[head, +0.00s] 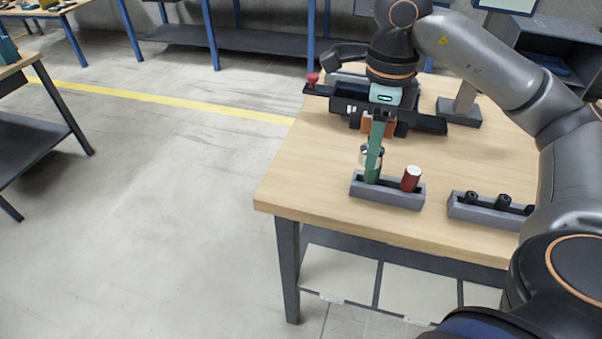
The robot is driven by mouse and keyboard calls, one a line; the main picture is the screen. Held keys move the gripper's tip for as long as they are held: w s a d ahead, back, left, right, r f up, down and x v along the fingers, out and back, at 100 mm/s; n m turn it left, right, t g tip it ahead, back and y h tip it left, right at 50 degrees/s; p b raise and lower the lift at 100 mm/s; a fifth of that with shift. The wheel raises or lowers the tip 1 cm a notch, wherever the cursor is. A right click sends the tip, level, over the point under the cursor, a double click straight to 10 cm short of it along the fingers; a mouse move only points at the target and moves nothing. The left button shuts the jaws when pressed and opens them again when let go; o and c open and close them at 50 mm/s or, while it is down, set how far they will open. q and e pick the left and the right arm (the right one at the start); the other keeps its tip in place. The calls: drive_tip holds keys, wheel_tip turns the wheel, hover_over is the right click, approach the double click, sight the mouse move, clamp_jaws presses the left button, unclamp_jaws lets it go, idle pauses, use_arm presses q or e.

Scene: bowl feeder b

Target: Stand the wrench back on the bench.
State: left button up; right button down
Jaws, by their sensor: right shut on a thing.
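My right gripper (384,122) comes down from above over the bench (318,165) and is shut on the upper end of a long green bar, which looks like the wrench (376,145). The wrench hangs nearly upright, leaning slightly. Its lower end is at the left part of a grey holder (390,195) on the bench's front half. I cannot tell whether it touches the holder or stands in it. A red cylinder (411,178) with a pale top stands in the right part of that holder. The fingertips are partly lost against dark parts behind. My left gripper is not in view.
A second grey holder (470,210) with several dark pieces is to the right. A dark long fixture (425,122) with a red knob (312,79) lies behind the gripper. A small silvery thing (364,156) shows behind the wrench. The bench's left front corner is clear.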

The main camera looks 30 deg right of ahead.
approach(306, 178)
drive_tip(key=s+d+r, duration=0.1)
drive_tip(key=s+r, duration=0.2)
drive_tip(key=s, duration=0.1)
drive_tip(key=w+f, duration=0.2)
drive_tip(key=f, duration=0.2)
drive_tip(key=shift+w+a+f, duration=0.1)
drive_tip(key=shift+w+a, duration=0.2)
drive_tip(key=shift+w, duration=0.1)
drive_tip(key=shift+w+a+f, duration=0.15)
drive_tip(key=shift+w+f, duration=0.4)
drive_tip(key=shift+f, duration=0.15)
drive_tip(key=shift+w+f, duration=0.1)
drive_tip(key=shift+f, duration=1.55)
drive_tip(key=shift+f, duration=0.15)
drive_tip(key=shift+c, duration=1.5)
unclamp_jaws()
